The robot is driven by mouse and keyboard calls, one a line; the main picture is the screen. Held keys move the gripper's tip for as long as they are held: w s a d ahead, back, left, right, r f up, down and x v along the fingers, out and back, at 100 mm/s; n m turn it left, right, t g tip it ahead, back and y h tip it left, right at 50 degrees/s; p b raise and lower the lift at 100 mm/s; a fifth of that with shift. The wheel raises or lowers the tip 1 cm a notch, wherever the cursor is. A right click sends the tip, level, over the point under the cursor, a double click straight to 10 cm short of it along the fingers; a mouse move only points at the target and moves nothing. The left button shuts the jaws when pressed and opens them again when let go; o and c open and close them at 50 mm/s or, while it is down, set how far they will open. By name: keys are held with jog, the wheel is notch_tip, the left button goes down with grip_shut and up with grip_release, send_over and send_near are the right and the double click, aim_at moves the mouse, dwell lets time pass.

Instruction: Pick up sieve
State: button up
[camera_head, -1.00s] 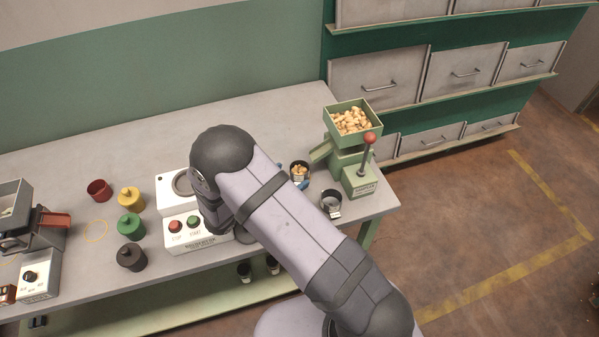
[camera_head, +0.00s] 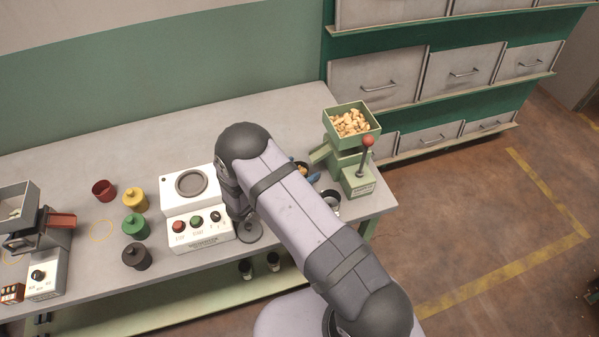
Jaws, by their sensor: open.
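I cannot clearly make out which item is the sieve. A round, open-topped metal vessel (camera_head: 333,197) stands near the front right of the bench and may be it; my arm partly hides it.
A green hopper (camera_head: 352,135) with nuts and a red-knobbed lever stands at the right. A white button box (camera_head: 200,232) is left of my arm, with several coloured canisters beyond. Another machine (camera_head: 38,240) is far left. The back of the bench is clear.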

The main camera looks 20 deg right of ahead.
jog(key=c, duration=1.3)
jog(key=shift+r, duration=0.2)
jog(key=shift+r+b, duration=0.4)
jog(key=shift+b, duration=0.15)
jog(key=s+a+b, duration=0.1)
jog(key=a, duration=0.1)
jog(key=s+a+b, duration=0.1)
jog(key=shift+s+a+r, duration=0.1)
jog(key=shift+s+a, duration=0.05)
jog(key=shift+a, duration=0.2)
notch_tip(320, 180, up, 14)
jog(key=b, duration=0.1)
jog(key=shift+d+f, duration=0.2)
